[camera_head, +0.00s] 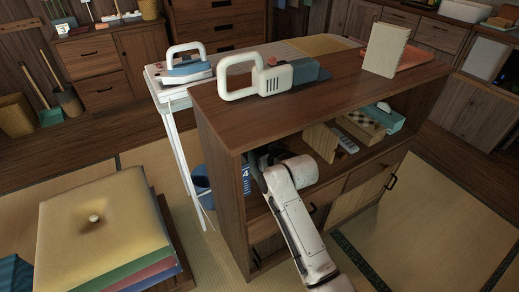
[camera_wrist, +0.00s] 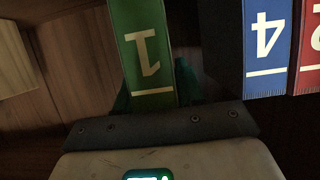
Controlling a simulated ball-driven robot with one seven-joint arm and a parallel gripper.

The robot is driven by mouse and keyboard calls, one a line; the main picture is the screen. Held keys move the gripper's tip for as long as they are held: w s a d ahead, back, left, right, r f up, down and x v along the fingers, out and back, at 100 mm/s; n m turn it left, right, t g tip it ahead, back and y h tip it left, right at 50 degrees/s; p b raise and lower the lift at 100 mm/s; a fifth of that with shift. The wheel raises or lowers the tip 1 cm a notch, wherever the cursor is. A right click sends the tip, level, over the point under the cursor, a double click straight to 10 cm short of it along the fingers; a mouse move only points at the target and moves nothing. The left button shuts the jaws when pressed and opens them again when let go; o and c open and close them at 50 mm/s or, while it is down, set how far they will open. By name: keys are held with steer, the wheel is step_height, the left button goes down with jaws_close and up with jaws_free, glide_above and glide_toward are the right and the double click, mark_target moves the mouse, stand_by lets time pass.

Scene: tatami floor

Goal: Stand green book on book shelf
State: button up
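The green book (camera_wrist: 148,50), marked with a pale 1, shows upside down in the wrist view. It sits between the fingers of my gripper (camera_wrist: 157,92), which look closed on its sides; the fingertips are partly hidden. The wooden book shelf (camera_head: 325,105) stands in the middle of the head view. My arm reaches into its left upper compartment, where my gripper and the green book are hidden from the head camera. A blue book (camera_wrist: 267,45) marked 4 and a red book (camera_wrist: 308,60) stand at the right of the wrist view, apart from the green book.
A white-handled appliance (camera_head: 262,78) and a cream book (camera_head: 385,50) stand on the shelf top. A wooden board (camera_head: 321,141), a remote (camera_head: 346,144) and a tissue box (camera_head: 382,117) are in the right compartment. Stacked cushions (camera_head: 100,225) lie at left. Tatami is clear at right.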

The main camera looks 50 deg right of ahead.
steer(key=o, duration=0.4)
steer(key=shift+r, duration=0.1)
steer(key=p+v, duration=0.3)
steer(key=v, duration=0.9)
steer(key=s+a+f+n+g+y, duration=0.1)
steer(key=s+a+f+g, duration=0.3)
steer(key=s, duration=0.4)
steer(key=s+a+f+n+g+y, duration=0.1)
steer(key=s+a+f+g, duration=0.3)
steer(key=s, duration=0.4)
steer(key=s+a+f+g+y, duration=0.1)
steer(key=s+a+f+g, duration=0.2)
steer(key=s+a+f, duration=0.2)
steer(key=s+a, duration=0.1)
steer(key=s, duration=0.2)
steer(key=shift+s+a+f+n+g, duration=0.15)
steer(key=shift+a+f+n+g, duration=0.1)
steer(key=shift+f+n+g, duration=0.15)
